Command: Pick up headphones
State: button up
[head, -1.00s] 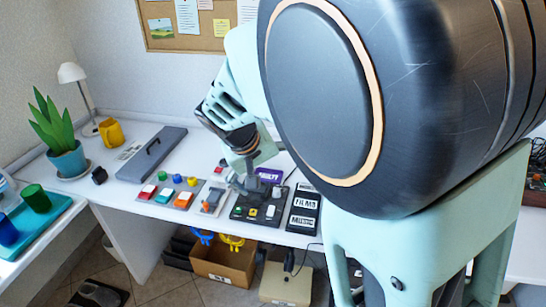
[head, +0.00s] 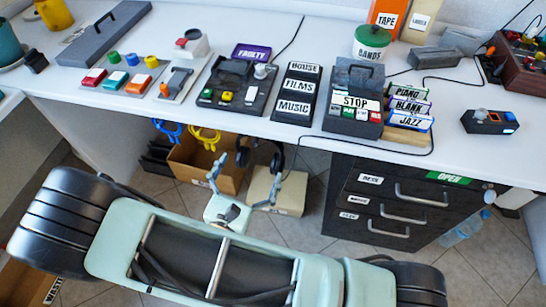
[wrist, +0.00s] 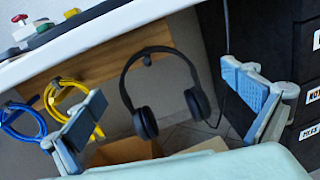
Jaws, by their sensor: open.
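The black headphones (wrist: 160,90) hang from a dark hook on a wooden board under the desk, band up and ear cups down. In the head view the headphones (head: 277,158) show partly below the desk's front edge, behind my gripper's fingers. My gripper (head: 243,178) is open and empty in front of the desk, below its top. In the wrist view its two fingers (wrist: 168,98) stand wide apart, one to each side of the headphones. They appear clear of them.
Blue (wrist: 22,120) and yellow cables (wrist: 72,105) hang left of the headphones. A cardboard box (head: 190,160) and a pale box (head: 292,193) are below. A dark drawer cabinet (head: 345,190) stands at the right. The desk edge (head: 140,108) runs above, with button panels on top.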

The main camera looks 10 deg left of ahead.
jog(key=w+f+n+y+b, duration=0.1)
jog(key=w+f+n+b, duration=0.1)
jog(key=w, duration=0.8)
jog(key=shift+t+y+b, duration=0.3)
jog(key=shift+y+b, duration=0.1)
jog(key=shift+b, duration=0.15)
jog(key=shift+w, duration=0.1)
jog(key=shift+c, duration=0.4)
jog(key=c, duration=1.3)
